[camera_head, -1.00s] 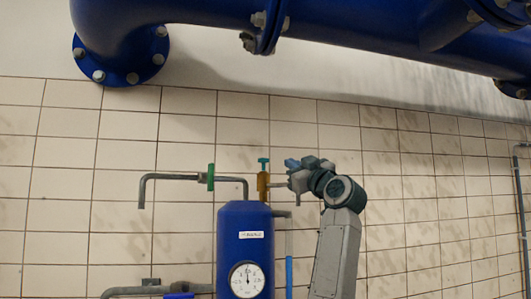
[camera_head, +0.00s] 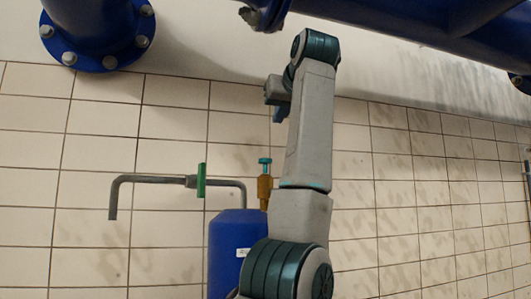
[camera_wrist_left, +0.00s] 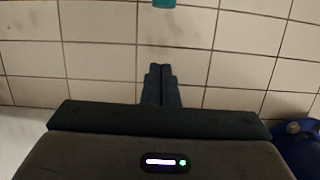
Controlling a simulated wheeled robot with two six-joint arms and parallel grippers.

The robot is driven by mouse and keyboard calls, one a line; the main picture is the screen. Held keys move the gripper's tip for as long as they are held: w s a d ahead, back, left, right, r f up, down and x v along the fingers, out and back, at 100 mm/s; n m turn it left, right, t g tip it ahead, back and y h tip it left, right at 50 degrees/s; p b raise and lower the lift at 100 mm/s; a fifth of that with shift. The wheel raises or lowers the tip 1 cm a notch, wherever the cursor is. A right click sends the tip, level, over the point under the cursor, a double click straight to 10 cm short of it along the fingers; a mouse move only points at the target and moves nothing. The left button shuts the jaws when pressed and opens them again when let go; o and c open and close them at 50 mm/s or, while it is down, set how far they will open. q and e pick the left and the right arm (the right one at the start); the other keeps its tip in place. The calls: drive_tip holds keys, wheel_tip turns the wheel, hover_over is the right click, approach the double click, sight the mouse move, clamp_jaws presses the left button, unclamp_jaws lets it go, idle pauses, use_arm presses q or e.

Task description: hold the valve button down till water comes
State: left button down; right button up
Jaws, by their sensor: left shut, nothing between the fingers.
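The valve button (camera_head: 265,161) is a teal T-shaped cap on a brass valve body (camera_head: 264,188) beside the top of the blue tank (camera_head: 231,250). A teal piece, probably this button, shows at the top edge of the left wrist view (camera_wrist_left: 163,3). My left gripper (camera_head: 279,116) is above the button, slightly to its right, and apart from it. Its fingers are together and empty in the left wrist view (camera_wrist_left: 161,68). The grey outlet pipe (camera_head: 150,179) bends down at its left end, and no water shows there. My right gripper is not in view.
A green disc (camera_head: 201,181) sits on the outlet pipe. Large blue pipes (camera_head: 400,35) cross the top, with a bolted flange (camera_head: 98,40) at the left. My arm covers part of the tank. The tiled wall (camera_head: 60,150) stands behind everything.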

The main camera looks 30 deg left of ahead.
use_arm(q)
drive_tip(key=d, duration=0.1)
drive_tip(key=p, duration=0.5)
hover_over(268, 160)
wheel_tip(268, 160, down, 2)
wheel_tip(268, 160, down, 3)
drive_tip(key=shift+s+f+p, duration=0.1)
drive_tip(key=shift+f+p, duration=0.05)
drive_tip(key=shift+p, duration=0.3)
drive_tip(key=shift+s+d+f, duration=0.1)
drive_tip(key=shift+d+f, duration=0.05)
drive_tip(key=shift+f, duration=0.55)
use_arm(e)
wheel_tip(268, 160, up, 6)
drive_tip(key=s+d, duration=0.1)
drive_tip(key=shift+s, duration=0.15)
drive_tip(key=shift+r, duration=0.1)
use_arm(q)
wheel_tip(268, 160, down, 2)
drive_tip(key=shift+f+b, duration=0.25)
drive_tip(key=shift+b, duration=0.85)
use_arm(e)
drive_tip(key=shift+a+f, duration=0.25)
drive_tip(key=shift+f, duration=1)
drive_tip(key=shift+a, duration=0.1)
